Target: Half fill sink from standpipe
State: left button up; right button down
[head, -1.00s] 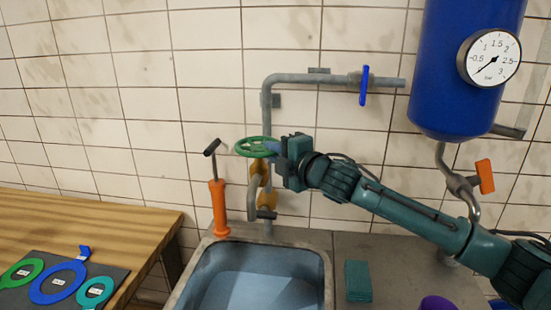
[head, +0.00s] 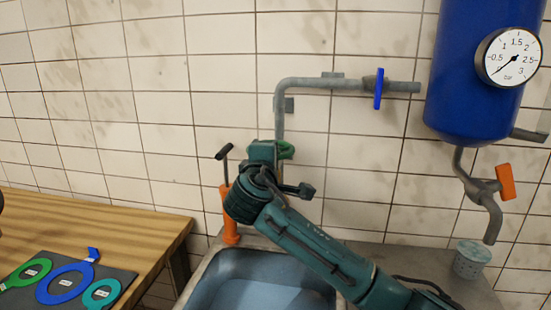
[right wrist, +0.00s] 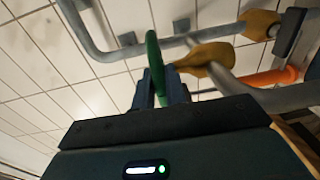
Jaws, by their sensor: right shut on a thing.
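My right gripper (head: 266,152) is shut on the green handwheel (head: 287,150) of the standpipe. In the right wrist view the wheel (right wrist: 153,65) shows edge-on between the two fingers (right wrist: 160,88). The grey standpipe (head: 280,110) rises along the tiled wall; its spout is hidden behind my arm in the head view. A yellow brass valve body (right wrist: 205,60) shows beside the wheel in the wrist view. The sink (head: 203,270) is below, partly covered by my arm. Its inside looks blue; I cannot tell the water level. My left gripper is not in view.
An orange hand pump (head: 229,215) stands at the sink's back left corner. A blue handwheel (head: 378,89) is on the upper pipe. A blue tank with gauge (head: 509,57), an orange-handled tap (head: 505,182) and a grey cup (head: 473,259) are right. Tagged rings lie on the wooden bench (head: 120,232).

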jog(key=shift+a+r+m+h, duration=0.1)
jog(key=shift+a+m+h, duration=0.1)
jog(key=shift+m+h, duration=0.25)
jog(key=c, duration=1.5)
grip_release()
jog(key=b+v, duration=0.2)
jog(key=v, duration=1.1)
jog(key=shift+a+b, duration=0.15)
jog(key=shift+b, duration=0.15)
